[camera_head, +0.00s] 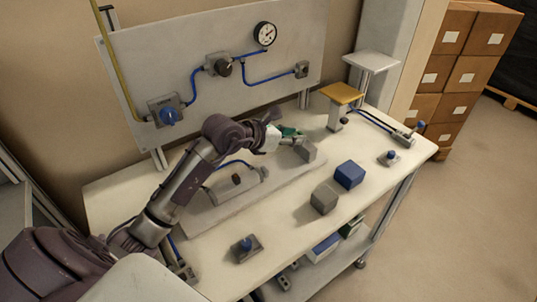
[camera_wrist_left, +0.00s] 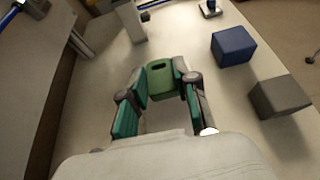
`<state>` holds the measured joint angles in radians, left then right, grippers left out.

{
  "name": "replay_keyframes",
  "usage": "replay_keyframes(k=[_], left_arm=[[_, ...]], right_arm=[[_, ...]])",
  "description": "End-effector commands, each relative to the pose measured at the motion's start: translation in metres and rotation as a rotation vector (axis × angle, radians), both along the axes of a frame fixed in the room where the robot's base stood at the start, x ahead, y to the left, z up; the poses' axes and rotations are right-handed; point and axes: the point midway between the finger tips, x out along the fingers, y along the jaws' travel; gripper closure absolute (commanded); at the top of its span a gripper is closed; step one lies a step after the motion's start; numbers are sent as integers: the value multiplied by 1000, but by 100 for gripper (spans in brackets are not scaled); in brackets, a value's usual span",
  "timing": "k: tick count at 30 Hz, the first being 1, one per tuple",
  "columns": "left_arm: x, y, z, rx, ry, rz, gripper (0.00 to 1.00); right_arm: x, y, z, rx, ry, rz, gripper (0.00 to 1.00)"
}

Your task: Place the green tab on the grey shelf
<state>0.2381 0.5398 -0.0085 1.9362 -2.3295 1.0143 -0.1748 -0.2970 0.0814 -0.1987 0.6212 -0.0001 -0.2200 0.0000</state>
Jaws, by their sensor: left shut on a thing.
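The green tab (camera_wrist_left: 161,80) has a dark slot near its top and sits between the fingers of my left gripper (camera_wrist_left: 162,88) in the left wrist view. In the head view, the left gripper (camera_head: 283,135) is shut on it above the middle of the workbench, and only some green of the tab (camera_head: 290,131) shows. The grey shelf (camera_head: 372,61) is a pale square plate on a post at the bench's back right, to the right of and beyond the gripper. My right gripper is not in view.
A yellow-topped stand (camera_head: 342,93) is between the gripper and the grey shelf. A blue block (camera_head: 349,175) and a grey block (camera_head: 324,198) are on the bench (camera_head: 288,220). A gauge panel (camera_head: 240,35) rises behind. The bench's front right has free room.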

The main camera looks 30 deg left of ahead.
Motion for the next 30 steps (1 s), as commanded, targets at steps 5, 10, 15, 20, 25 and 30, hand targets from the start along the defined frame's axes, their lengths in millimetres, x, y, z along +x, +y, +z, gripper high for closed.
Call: replay_keyframes(k=[5,10,15,20,25,30], left_arm=[[10,43,-25,-2,6,5,83],[18,76,-45,-3,2,6,83],[22,91,-56,-2,1,2,83],[22,93,-72,-5,3,3,83],[22,93,-93,-5,1,2,83],[22,93,-97,1,-2,1,83]], right_arm=[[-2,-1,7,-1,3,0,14],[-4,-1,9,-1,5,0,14],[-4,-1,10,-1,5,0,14],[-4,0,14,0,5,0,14],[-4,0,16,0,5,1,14],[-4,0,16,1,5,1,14]])
